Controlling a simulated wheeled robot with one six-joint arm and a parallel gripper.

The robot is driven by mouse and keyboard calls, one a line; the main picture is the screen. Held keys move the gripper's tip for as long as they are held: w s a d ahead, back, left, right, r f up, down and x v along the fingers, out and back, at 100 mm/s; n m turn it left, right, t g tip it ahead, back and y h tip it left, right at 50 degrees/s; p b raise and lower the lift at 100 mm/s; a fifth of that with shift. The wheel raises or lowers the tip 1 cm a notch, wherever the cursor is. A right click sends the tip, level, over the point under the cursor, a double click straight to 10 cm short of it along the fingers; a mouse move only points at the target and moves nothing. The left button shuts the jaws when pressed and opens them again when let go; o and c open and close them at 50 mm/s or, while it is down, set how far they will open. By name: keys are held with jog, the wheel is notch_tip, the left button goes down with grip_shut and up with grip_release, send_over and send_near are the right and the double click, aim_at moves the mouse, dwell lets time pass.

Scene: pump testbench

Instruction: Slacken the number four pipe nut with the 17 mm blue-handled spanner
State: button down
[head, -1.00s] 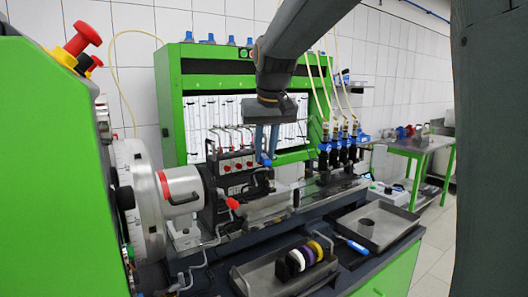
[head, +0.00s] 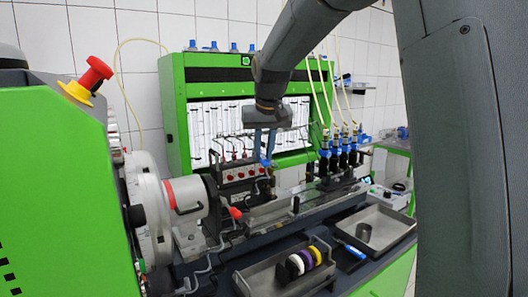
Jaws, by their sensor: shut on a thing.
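My gripper (head: 265,157) points down at the right end of the pump (head: 240,175), its blue-grey fingers close together. It is shut on a small blue thing (head: 265,163), which looks like the blue handle of the spanner. The spanner's jaw end is too small and hidden to make out. The pump has red round faces in a row, with several thin metal pipes (head: 230,150) rising from its top. The pipe nuts are tiny, and I cannot tell which is number four or whether the spanner touches it.
A blue-handled tool (head: 351,250) lies between a tray with coloured rings (head: 258,284) and a tray with a dark cup (head: 395,232). Blue-topped injectors (head: 345,155) stand right of the pump. A green cabinet (head: 172,120) is behind; a flywheel (head: 152,215) is left.

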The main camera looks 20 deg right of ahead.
aim_at(264, 158)
jog(key=shift+f+b, duration=1.3)
jog(key=shift+f, duration=0.2)
jog(key=shift+w+r+p, duration=0.1)
jog(key=shift+w+p, duration=0.25)
jog(key=shift+w, duration=0.15)
jog(key=shift+w+p, duration=0.85)
jog(key=shift+w, duration=0.45)
dwell(0.9)
jog(key=shift+w+d, duration=0.1)
jog(key=shift+w, duration=0.2)
jog(key=shift+w+p, duration=0.4)
jog(key=shift+p, duration=0.1)
dwell(1.1)
jog(key=shift+d, duration=0.1)
